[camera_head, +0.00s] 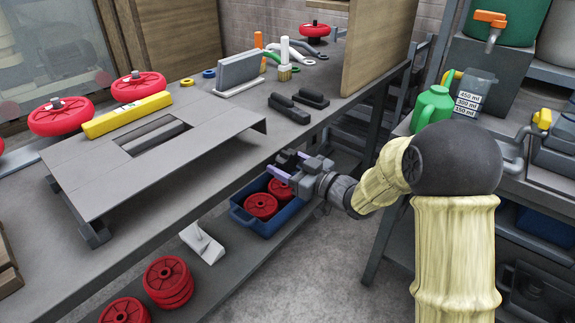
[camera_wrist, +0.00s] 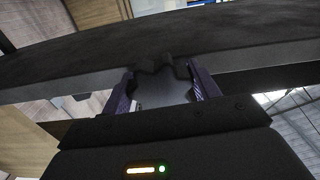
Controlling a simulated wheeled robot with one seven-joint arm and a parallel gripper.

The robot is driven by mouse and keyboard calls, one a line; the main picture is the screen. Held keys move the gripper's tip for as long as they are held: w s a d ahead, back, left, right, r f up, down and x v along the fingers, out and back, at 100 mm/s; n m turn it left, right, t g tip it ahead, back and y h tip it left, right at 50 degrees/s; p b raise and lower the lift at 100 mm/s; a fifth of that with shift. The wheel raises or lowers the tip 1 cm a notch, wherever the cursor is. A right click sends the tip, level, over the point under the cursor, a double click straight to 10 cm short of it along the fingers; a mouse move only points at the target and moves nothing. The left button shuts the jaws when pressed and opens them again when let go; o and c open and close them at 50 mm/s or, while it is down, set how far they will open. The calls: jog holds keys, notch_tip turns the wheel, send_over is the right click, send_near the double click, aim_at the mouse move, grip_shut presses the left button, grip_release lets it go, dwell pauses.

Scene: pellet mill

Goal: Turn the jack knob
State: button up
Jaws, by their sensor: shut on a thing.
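A dark, lobed knob (camera_wrist: 160,66), which I take to be the jack knob, sits between my gripper's fingers in the wrist view. My gripper (camera_wrist: 166,84) is shut on it, with one purple finger on each side. In the head view my gripper (camera_head: 294,168) is beside the front edge of the workbench, above a blue crate. A small dark part (camera_head: 288,157) shows at its fingers there, but the knob's outline is too small to tell. The rest of the jack cannot be made out.
The workbench (camera_head: 215,135) carries a raised grey plate (camera_head: 110,170), a yellow bar (camera_head: 127,114) and red wheels (camera_head: 62,116). Below it, the blue crate (camera_head: 262,226) holds red wheels. A wooden panel (camera_head: 378,45) stands at the bench's right end. Grey floor is open at front.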

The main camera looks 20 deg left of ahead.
jog(key=n+b, duration=0.2)
jog(key=n, duration=0.1)
jog(key=n+b, duration=0.3)
jog(key=shift+w+d+f, duration=0.1)
jog(key=shift+f, duration=0.1)
jog(key=n+b, duration=0.3)
jog(key=n, duration=0.1)
jog(key=shift+r+b, duration=0.1)
jog(key=shift+b, duration=0.25)
jog(key=shift+r+n+b, duration=0.1)
jog(key=shift+n+b, duration=0.4)
jog(key=shift+n, duration=0.2)
jog(key=o, duration=1)
jog(key=shift+r, duration=0.1)
jog(key=shift+c, duration=0.2)
jog(key=p+v, duration=0.3)
jog(key=v, duration=1.4)
jog(key=shift+d, duration=0.2)
